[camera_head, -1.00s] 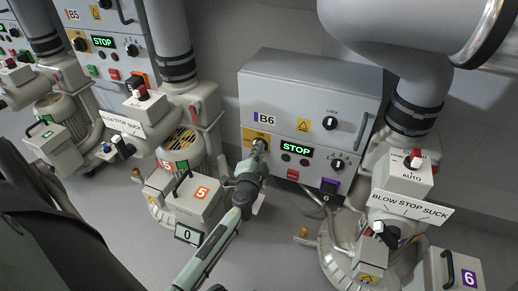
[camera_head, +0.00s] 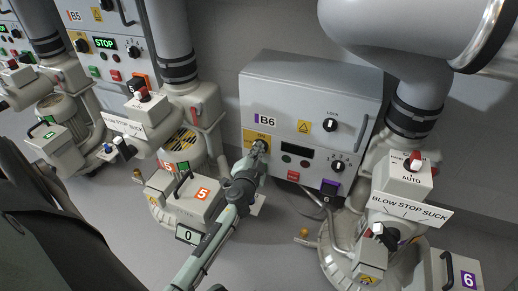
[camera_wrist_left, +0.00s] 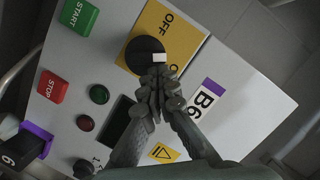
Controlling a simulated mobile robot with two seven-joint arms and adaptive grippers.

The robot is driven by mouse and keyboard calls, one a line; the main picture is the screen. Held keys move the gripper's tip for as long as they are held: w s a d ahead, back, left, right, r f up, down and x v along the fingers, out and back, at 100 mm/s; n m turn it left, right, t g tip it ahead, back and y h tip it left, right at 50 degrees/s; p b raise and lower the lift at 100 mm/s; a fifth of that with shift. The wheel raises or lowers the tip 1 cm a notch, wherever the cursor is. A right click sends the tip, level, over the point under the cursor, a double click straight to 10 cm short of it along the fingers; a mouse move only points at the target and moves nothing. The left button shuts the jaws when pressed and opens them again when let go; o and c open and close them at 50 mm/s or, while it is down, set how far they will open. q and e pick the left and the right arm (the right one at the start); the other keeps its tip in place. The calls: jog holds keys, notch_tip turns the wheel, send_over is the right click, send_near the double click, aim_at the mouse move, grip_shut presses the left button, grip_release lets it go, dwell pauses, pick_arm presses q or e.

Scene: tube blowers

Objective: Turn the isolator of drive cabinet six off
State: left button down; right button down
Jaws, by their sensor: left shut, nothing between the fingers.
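Drive cabinet B6 (camera_head: 310,110) is a grey box in the middle of the head view. Its isolator is a black round knob (camera_wrist_left: 143,52) on a yellow plate (camera_wrist_left: 190,38) marked OFF and ON. A white mark shows on the knob's edge; part of the knob is hidden by my fingers. My left gripper (camera_head: 259,150) is at this isolator, shut with nothing between its fingers. In the wrist view the fingertips of the left gripper (camera_wrist_left: 157,76) overlap the knob's edge; I cannot tell whether they touch it. The cabinet's display (camera_head: 299,153) is dark. My right gripper is not in view.
The cabinet also carries a LOCK knob (camera_head: 330,124), a selector knob (camera_head: 337,166), a green START button (camera_wrist_left: 79,14) and a red STOP button (camera_wrist_left: 53,87). Cabinet B5 (camera_head: 105,45) stands at left with STOP lit. Pipes and blower machines flank cabinet B6.

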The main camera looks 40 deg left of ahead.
pick_arm(q)
jog(key=shift+a+n, duration=0.25)
jog(key=shift+n, duration=0.05)
jog(key=shift+s+a, duration=0.15)
jog(key=shift+a, duration=0.3)
dwell(0.7)
jog(key=shift+r, duration=0.15)
